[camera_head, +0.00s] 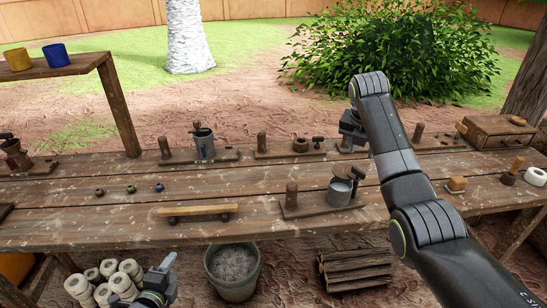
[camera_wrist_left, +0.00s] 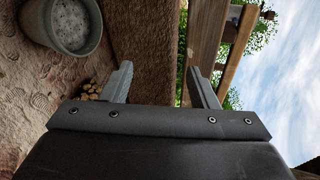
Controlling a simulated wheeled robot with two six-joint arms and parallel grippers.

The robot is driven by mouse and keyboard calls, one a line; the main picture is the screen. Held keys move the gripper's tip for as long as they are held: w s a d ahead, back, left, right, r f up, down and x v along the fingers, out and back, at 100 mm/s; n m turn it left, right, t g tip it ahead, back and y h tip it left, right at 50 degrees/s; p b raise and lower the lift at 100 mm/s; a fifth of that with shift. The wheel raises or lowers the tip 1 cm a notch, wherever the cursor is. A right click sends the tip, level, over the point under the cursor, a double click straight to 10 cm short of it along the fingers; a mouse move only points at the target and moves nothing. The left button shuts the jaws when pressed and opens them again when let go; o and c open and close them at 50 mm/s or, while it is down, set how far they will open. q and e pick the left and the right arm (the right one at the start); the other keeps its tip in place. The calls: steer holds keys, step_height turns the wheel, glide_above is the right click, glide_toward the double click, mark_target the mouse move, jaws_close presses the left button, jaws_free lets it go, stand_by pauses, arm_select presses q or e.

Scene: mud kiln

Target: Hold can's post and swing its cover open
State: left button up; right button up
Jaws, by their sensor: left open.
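A grey metal can (camera_head: 339,193) stands on a small wooden board near the table's front, with an upright wooden post (camera_head: 291,195) at the board's left end. A dark knobbed piece (camera_head: 357,174) rises at the can's right rim; I cannot tell how the cover sits. A second, taller can (camera_head: 204,144) stands on a back board with its own post (camera_head: 165,148). My left gripper (camera_head: 166,270) is open and empty, low in front of the table; it also shows in the left wrist view (camera_wrist_left: 158,80). My right gripper (camera_head: 350,128) is above the table's back, partly hidden by its arm.
A wooden plank on supports (camera_head: 198,211) lies left of the near can. Three small balls (camera_head: 130,190) lie further left. A bucket (camera_head: 232,270), logs (camera_head: 355,268) and pale rolls (camera_head: 112,280) are below the table. Blue (camera_head: 56,55) and yellow (camera_head: 18,59) cups stand on a shelf.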

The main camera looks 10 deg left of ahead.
arm_select(q)
steer(key=w+d+r+n+t+h, duration=0.1)
steer(key=w+d+r+t+h, duration=0.25)
steer(key=r, duration=0.65)
steer(key=w+d+r+n+t, duration=0.2)
steer(key=w+d+r+t, duration=0.15)
steer(key=w+r, duration=0.5)
steer(key=w+d+f+n+g, duration=0.1)
steer(key=w+d+g, duration=0.2)
steer(key=w, duration=0.2)
steer(key=w+d+f+n+g, duration=0.1)
steer(key=w+d+g, duration=0.2)
steer(key=w, duration=0.3)
steer(key=w+d+f+n+g+h, duration=0.1)
steer(key=w+d+g, duration=0.3)
steer(key=w, duration=0.2)
steer(key=shift+d+f+n, duration=0.3)
steer(key=shift+f, duration=0.1)
steer(key=d+r+n+g, duration=0.1)
steer(key=d+r+g, duration=0.3)
steer(key=d+g, duration=0.15)
step_height(320, 180, up, 9)
steer(key=n+g+y, duration=0.2)
steer(key=g+y, duration=0.1)
steer(key=g, duration=0.2)
glide_above(291, 196)
steer(key=w, duration=0.2)
steer(key=f, duration=1.7)
steer(key=shift+s+a, duration=0.1)
steer(key=shift+s, duration=0.2)
